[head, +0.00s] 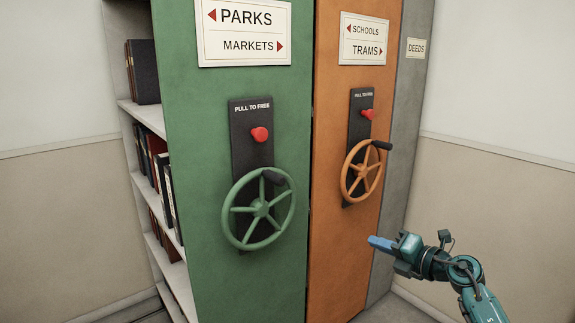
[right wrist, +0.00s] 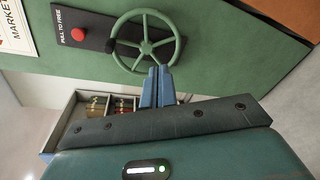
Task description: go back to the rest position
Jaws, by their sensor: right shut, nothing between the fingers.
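My right gripper (head: 380,243) is at the lower right of the head view, with its blue fingers pointing left. It is shut and empty, in front of the orange cabinet and apart from it. In the right wrist view its two blue fingers (right wrist: 156,88) lie side by side, with the green handwheel (right wrist: 146,42) beyond them. My left gripper is not in view.
The green cabinet (head: 190,200) carries a green handwheel (head: 259,209) and a red knob (head: 261,134). The orange cabinet (head: 335,240) has an orange handwheel (head: 362,170). Open shelves with books (head: 155,150) stand at the left. A grey DEEDS cabinet (head: 411,110) stands behind.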

